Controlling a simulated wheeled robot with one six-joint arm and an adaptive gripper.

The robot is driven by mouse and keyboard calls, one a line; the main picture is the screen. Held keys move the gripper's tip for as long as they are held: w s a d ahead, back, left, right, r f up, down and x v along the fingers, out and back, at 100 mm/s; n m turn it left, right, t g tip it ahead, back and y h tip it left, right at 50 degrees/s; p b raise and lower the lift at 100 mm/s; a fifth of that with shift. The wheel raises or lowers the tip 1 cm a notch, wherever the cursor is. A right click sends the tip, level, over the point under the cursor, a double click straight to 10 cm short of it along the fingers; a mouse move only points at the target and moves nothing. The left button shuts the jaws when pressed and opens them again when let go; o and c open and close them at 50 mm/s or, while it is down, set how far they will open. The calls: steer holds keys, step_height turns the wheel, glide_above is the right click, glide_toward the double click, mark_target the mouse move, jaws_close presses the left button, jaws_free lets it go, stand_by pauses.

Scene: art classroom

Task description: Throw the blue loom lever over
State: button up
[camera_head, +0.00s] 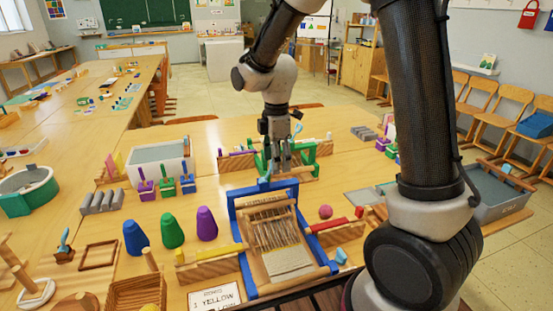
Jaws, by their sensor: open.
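The blue loom (243,267) stands on the near table, with a blue frame, wooden bars and pale threads with a woven patch at its front. A blue bar (263,186) runs across its back top; I cannot tell clearly which part is its lever. My gripper (279,170) points down just behind and above this back bar, fingers apart and holding nothing that I can see. Whether a finger touches the blue bar is unclear. Behind it stands a green loom (310,155), partly hidden by my gripper.
Blue (135,238), green (172,231) and purple (206,224) cones stand left of the loom. A yellow-topped wooden block (210,263) and a red-topped one (335,231) flank it. A pink ball (325,211) lies right. A white card (215,297) stands in front.

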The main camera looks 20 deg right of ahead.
mark_target(261, 180)
jaws_close()
steer(key=shift+a, duration=0.1)
steer(key=shift+a, duration=0.1)
steer(key=shift+a+r+h, duration=0.2)
steer(key=shift+a+h, duration=0.25)
steer(key=shift+h, duration=0.2)
steer(key=shift+a+r+h, duration=0.15)
steer(key=shift+a+h, duration=0.25)
steer(key=shift+h, duration=0.25)
steer(key=a+h, duration=0.2)
steer(key=h, duration=0.1)
steer(key=shift+a+r+h, duration=0.1)
steer(key=shift+a+h, duration=0.2)
steer(key=shift+a, duration=0.05)
steer(key=a+h, duration=0.1)
steer(key=h, duration=0.1)
steer(key=a+h, duration=0.2)
steer(key=shift+a+f+h, duration=0.1)
steer(key=shift+f+h, duration=0.2)
steer(key=shift+f, duration=0.1)
steer(key=shift+a+f, duration=0.2)
steer(key=shift+a, duration=0.25)
